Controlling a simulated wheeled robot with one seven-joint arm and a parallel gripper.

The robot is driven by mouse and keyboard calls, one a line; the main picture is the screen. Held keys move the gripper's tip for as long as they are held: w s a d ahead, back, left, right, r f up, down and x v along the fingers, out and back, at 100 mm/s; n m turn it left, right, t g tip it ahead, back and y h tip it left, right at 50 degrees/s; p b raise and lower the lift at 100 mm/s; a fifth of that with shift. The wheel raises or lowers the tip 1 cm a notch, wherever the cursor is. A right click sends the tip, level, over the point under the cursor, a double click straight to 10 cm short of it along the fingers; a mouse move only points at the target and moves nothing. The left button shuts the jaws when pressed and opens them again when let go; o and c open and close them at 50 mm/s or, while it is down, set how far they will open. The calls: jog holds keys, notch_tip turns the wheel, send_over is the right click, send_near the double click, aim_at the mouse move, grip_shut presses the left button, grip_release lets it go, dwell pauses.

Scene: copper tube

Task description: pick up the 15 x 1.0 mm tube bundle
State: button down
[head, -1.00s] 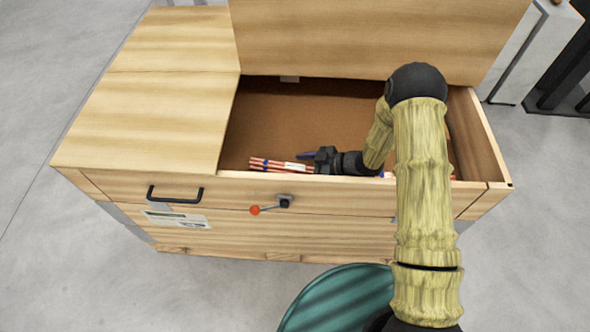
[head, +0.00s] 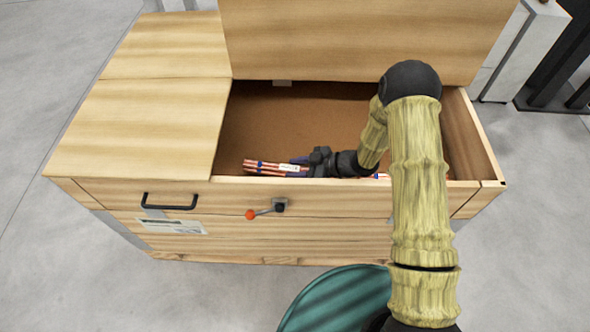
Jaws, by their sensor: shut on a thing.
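The tube bundle (head: 262,167) is a set of copper-coloured tubes with blue bands and a white label (head: 289,168). It lies along the front wall inside the open wooden chest. My gripper (head: 306,162) is inside the chest at the label end of the visible part and is shut on the bundle. My gripper and wrist hide the bundle's middle. A further piece of copper tube with a white and blue mark (head: 381,177) shows to the right of my wrist. The label's print is too small to read.
The wooden chest (head: 350,191) has a raised lid (head: 360,40) behind and a closed lid section (head: 140,125) at left. Its front wall stands close to the bundle. The brown chest floor (head: 290,115) is bare behind. A teal round object (head: 335,300) stands in front.

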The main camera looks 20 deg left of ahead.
aim_at(296, 169)
notch_tip(296, 169, up, 9)
jog(key=shift+p, duration=0.85)
